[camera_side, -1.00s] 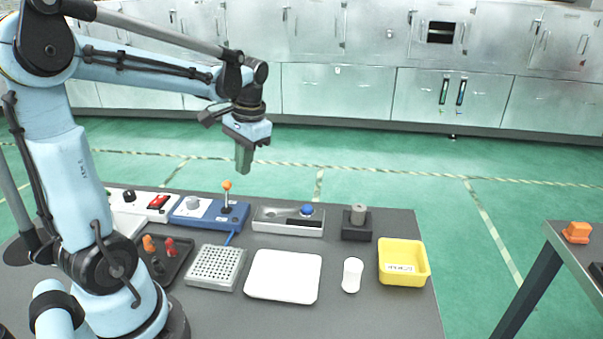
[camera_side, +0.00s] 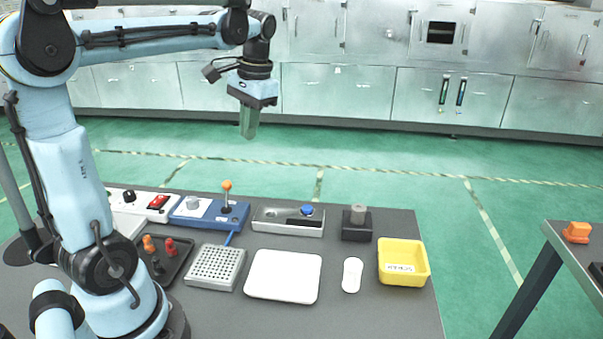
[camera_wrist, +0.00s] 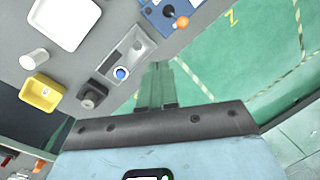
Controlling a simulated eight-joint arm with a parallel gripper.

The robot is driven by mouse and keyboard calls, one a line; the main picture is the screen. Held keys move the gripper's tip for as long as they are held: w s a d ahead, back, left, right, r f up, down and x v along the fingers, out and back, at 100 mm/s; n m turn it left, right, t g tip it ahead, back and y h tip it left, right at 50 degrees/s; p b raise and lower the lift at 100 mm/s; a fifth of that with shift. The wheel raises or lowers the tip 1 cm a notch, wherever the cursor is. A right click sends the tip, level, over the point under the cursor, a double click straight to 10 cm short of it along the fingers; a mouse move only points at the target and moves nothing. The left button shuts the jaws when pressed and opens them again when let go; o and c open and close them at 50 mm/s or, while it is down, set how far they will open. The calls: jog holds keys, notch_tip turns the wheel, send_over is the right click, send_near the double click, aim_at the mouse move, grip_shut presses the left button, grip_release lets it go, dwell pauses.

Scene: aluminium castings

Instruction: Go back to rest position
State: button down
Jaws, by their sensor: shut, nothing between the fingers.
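My gripper (camera_side: 249,122) hangs in the air above and behind the grey table (camera_side: 390,315), pointing down. Its fingers are shut with nothing between them. In the wrist view the gripper (camera_wrist: 157,75) shows at the middle, with green floor and the table's edge beyond it. It is apart from every object on the table.
The table holds a joystick box (camera_side: 228,208), a blue-button box (camera_side: 306,210), a dark block with a knob (camera_side: 357,222), a white plate (camera_side: 283,275), a white cylinder (camera_side: 352,275), a yellow bin (camera_side: 403,262) and a perforated block (camera_side: 216,266). Metal cabinets (camera_side: 340,92) line the back.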

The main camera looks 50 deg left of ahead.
jog(key=s+d+f+m+t, duration=0.1)
jog(key=d+f+t, duration=0.3)
jog(key=d, duration=0.4)
jog(key=s+d+f+m+t+h, duration=0.1)
jog(key=d+f+t, duration=0.3)
jog(key=d, duration=0.5)
jog(key=shift+s+f+m+h, duration=0.15)
jog(key=shift+s+m+h, duration=0.15)
jog(key=shift+s, duration=0.2)
